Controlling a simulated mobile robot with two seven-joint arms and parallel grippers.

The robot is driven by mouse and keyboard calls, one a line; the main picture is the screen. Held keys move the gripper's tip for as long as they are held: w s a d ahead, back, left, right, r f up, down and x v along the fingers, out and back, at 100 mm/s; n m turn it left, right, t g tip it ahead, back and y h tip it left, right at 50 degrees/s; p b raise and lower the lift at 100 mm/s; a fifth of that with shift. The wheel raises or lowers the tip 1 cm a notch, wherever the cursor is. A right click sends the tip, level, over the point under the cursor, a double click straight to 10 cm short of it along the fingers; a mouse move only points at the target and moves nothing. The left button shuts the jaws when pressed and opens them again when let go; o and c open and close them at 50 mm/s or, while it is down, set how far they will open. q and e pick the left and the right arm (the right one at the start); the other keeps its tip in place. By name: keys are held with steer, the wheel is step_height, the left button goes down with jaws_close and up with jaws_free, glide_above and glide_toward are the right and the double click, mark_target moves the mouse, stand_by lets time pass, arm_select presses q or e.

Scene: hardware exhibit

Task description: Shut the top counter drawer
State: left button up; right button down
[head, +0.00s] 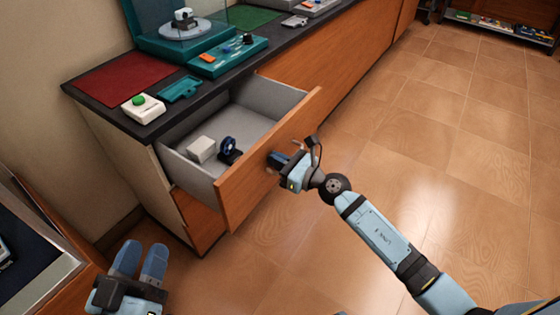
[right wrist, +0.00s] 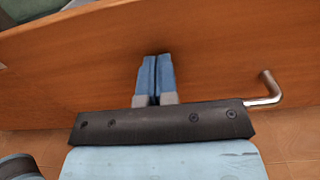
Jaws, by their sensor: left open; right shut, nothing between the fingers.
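The top counter drawer (head: 265,157) is pulled out, with a wooden front and grey inner walls. A white block (head: 202,149) and a dark blue round item (head: 229,150) lie inside it. My right gripper (head: 276,160) is at the outer face of the drawer front, shut and empty. In the right wrist view its closed blue fingers (right wrist: 155,78) point at the wooden front (right wrist: 215,60); I cannot tell if they touch it. A metal handle (right wrist: 266,90) shows to the right of the fingers. My left gripper (head: 140,262) is open and empty at the lower left, apart from the drawer.
The dark countertop (head: 225,92) above holds a red mat (head: 118,79), a white device with a green button (head: 143,107) and teal equipment (head: 235,57). A lower drawer (head: 199,222) is below. A display case (head: 35,240) stands at left. The tiled floor (head: 460,140) at right is clear.

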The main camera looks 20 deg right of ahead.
arm_select(q)
steer(key=f+b, duration=0.1)
steer(key=d+f+g+b, duration=0.1)
steer(key=b, duration=0.1)
steer(key=shift+f+m+h, duration=0.15)
steer(key=shift+m+h, duration=0.15)
arm_select(e)
steer(key=x, duration=2.4)
steer(key=shift+r, duration=0.35)
steer(key=shift+r, duration=0.15)
arm_select(q)
steer(key=shift+s, duration=0.1)
arm_select(e)
steer(key=shift+d, duration=0.15)
